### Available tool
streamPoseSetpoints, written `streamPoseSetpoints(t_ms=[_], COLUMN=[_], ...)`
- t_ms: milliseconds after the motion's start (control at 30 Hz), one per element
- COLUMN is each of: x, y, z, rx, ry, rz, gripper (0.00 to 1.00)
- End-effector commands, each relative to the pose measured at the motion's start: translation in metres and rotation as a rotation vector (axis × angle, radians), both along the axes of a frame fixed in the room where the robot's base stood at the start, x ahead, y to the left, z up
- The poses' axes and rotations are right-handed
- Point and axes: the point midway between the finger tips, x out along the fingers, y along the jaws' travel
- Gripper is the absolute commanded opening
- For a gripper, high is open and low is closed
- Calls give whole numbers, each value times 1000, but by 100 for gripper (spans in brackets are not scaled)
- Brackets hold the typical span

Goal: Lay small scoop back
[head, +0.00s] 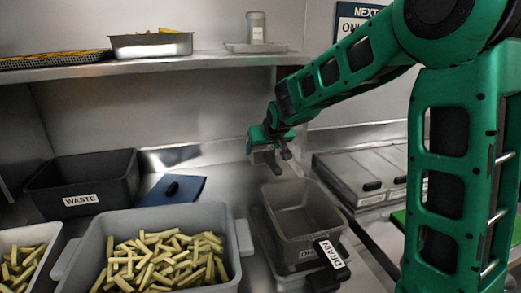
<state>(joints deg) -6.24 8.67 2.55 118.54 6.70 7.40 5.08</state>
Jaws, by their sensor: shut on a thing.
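My gripper (270,151) is in the middle of the head view, in the air above and behind the grey drain basket. It is shut on a small grey piece, which I take to be the small scoop (265,158); its shape is mostly hidden and hard to make out at this size. My gripper is apart from the mat.
The grey basket (301,222) has a black handle labelled DRAIN (329,254). A large grey tub (90,240) of cut fries stands in front, with another fries tub (52,231) at left. A black WASTE bin (82,181) stands behind. Lidded steel wells (350,178) are at right; a shelf (220,60) runs above.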

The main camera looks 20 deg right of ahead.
Motion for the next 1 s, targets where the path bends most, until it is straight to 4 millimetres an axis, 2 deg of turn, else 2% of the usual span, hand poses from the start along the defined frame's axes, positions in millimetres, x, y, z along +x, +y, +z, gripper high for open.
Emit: streamPoseSetpoints(t_ms=[600, 1000], x=[0, 0], y=[0, 0], z=[-54, -63], rx=[0, 1], ry=[1, -2], rz=[0, 1], gripper=[14, 14])
